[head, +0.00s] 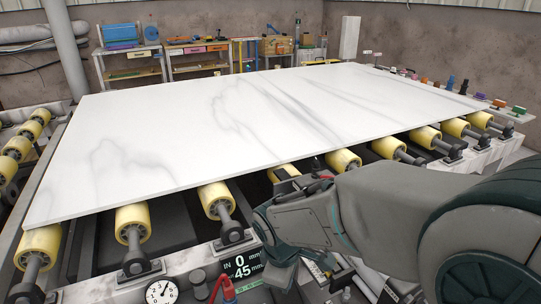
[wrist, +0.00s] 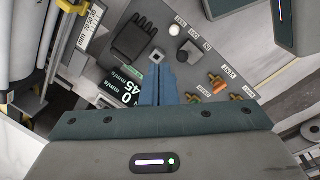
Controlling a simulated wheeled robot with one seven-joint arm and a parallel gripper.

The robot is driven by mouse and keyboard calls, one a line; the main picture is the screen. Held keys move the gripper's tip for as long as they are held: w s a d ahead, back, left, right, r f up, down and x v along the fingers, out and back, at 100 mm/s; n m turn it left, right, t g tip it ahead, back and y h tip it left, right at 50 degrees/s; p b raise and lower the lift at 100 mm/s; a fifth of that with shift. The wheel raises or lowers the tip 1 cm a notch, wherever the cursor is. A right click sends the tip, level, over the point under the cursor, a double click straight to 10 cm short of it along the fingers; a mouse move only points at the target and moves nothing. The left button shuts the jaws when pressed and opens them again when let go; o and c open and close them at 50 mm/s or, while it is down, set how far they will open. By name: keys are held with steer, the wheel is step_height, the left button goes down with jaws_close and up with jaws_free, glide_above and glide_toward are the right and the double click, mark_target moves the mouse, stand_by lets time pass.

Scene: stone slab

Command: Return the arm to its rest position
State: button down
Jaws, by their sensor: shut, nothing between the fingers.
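My arm (head: 390,205) reaches in from the right of the head view, bent in front of the slab's near edge. Its wrist end hangs over the control panel. My gripper (wrist: 158,68) shows in the wrist view with its narrow blue-grey fingers together and nothing between them. It points at the grey panel (wrist: 215,62). In the head view the fingertips are hard to make out. A large white marble slab (head: 240,120) lies flat on the rollers, apart from the gripper.
Yellow rollers (head: 214,196) line the slab's near edge, close to my arm. A round gauge (head: 161,292) and a digital display (head: 243,264) sit at the front. Knobs and orange-yellow switches (wrist: 218,84) stick up from the panel. Workbenches (head: 198,58) stand at the back wall.

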steer(key=s+d+r+m+p, duration=0.1)
steer(key=s+d+r+m, duration=0.2)
steer(key=d+r+m, duration=0.2)
steer(key=s+d+r+m+t+y+p, duration=0.1)
steer(key=s+d+r+m, duration=0.2)
steer(key=m, duration=0.6)
steer(key=d+r, duration=0.2)
steer(key=d, duration=0.1)
steer(key=shift+s+d+r+p, duration=0.25)
steer(key=shift+s+d+p, duration=0.05)
stand_by(2.9)
steer(key=w+a+f+m+g+y+b, duration=0.1)
steer(key=w+f+m+b, duration=0.3)
steer(key=f, duration=0.5)
steer(key=w+a+f+m+g+y+b, duration=0.2)
steer(key=w+f+m+y+b, duration=0.1)
steer(key=f, duration=0.5)
steer(key=w+a+f+m+g+y+b, duration=0.2)
steer(key=w+f+m+b, duration=0.3)
steer(key=f, duration=0.4)
steer(key=shift+w+a+f+m+b, duration=0.35)
steer(key=shift+w+b, duration=0.35)
steer(key=shift+b, duration=0.4)
